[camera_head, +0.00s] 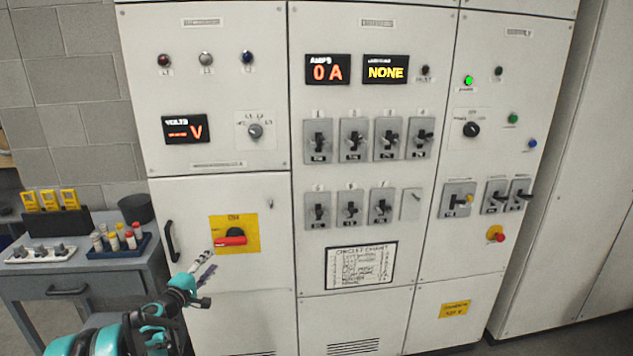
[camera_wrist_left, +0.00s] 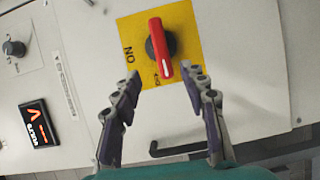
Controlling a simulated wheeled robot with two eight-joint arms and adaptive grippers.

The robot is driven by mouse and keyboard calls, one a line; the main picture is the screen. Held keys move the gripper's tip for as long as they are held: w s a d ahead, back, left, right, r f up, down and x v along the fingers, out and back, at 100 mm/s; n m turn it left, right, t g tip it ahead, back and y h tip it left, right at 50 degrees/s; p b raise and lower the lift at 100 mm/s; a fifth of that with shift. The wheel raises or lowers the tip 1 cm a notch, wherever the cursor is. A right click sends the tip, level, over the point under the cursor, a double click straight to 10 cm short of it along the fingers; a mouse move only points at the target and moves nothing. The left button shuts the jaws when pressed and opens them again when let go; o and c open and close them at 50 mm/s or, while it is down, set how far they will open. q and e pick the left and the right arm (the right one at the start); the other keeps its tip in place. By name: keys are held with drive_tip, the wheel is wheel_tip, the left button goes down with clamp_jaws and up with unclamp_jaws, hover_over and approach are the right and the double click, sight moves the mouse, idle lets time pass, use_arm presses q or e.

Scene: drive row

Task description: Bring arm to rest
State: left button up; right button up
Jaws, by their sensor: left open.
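My left arm comes in from the lower left in the head view, with the left gripper (camera_head: 207,262) in front of the left cabinet door, just below and left of the red rotary handle (camera_head: 230,240) on its yellow plate (camera_head: 237,222). In the left wrist view the left gripper (camera_wrist_left: 163,82) is open, its two fingers apart and nothing between them. The red handle (camera_wrist_left: 161,48) shows ahead of the fingertips, apart from them as far as I can tell. My right gripper is in neither view.
A black door handle (camera_head: 171,241) is left of the gripper. A grey cart (camera_head: 90,285) with yellow devices (camera_head: 50,199) and a blue tray (camera_head: 119,248) of small items stands at the left. Breaker switches (camera_head: 352,140) fill the middle panel. A red emergency button (camera_head: 495,233) is at the right.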

use_arm(q)
drive_tip(key=s+d+r+m+g+h, duration=0.1)
drive_tip(key=s+d+r+m+g, duration=0.25)
drive_tip(key=s+d, duration=0.55)
drive_tip(key=s+d+r+m+g, duration=0.25)
drive_tip(key=s+d+m, duration=0.35)
drive_tip(key=d, duration=0.6)
drive_tip(key=s+d+f+m+g+y, duration=0.1)
drive_tip(key=s+f+m+g+y, duration=0.1)
drive_tip(key=s, duration=1.1)
drive_tip(key=s+d+f+m+g+y, duration=0.1)
drive_tip(key=s+f+m, duration=0.3)
drive_tip(key=s, duration=0.9)
wheel_tip(320, 180, down, 2)
drive_tip(key=shift+s+d+g+y, duration=0.2)
drive_tip(key=shift+g+y, duration=0.3)
drive_tip(key=shift+g, duration=0.2)
drive_tip(key=shift+o, duration=0.3)
